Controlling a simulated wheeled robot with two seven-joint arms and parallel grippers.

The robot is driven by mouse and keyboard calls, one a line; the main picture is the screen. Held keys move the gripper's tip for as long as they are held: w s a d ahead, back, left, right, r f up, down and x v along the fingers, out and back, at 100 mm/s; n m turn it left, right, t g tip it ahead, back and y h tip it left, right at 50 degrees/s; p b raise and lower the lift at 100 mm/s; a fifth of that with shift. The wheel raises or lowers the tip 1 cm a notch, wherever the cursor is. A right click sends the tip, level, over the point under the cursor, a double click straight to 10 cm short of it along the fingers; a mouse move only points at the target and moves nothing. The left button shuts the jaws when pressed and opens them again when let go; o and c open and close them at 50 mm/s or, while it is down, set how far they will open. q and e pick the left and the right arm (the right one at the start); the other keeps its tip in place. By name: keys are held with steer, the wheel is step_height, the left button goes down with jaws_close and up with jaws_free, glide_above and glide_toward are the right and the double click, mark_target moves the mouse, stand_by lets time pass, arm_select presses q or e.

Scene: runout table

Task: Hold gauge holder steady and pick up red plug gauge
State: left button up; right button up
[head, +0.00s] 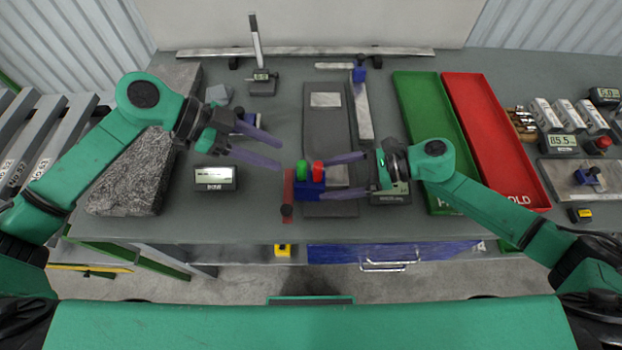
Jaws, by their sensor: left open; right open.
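The gauge holder (308,187) is a small blue block on the table near the front edge, in the middle of the head view. A green plug gauge (301,168) and the red plug gauge (318,170) stand upright in it, side by side. My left gripper (281,154) is open and empty, up and to the left of the holder. My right gripper (340,171) is open, with its fingers pointing left just right of the red plug gauge. I cannot tell whether a right fingertip touches the red gauge or the holder.
A dark grey plate (318,130) lies behind the holder. A green tray (436,148) and a red tray (512,160) lie to the right. A granite block (135,175) and a display box (215,178) stand left. The table's front edge is close to the holder.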

mark_target(321, 180)
steer(key=x, duration=0.5)
steer(key=shift+a+f, duration=0.15)
steer(key=shift+a, duration=0.15)
steer(key=shift+c, duration=0.3)
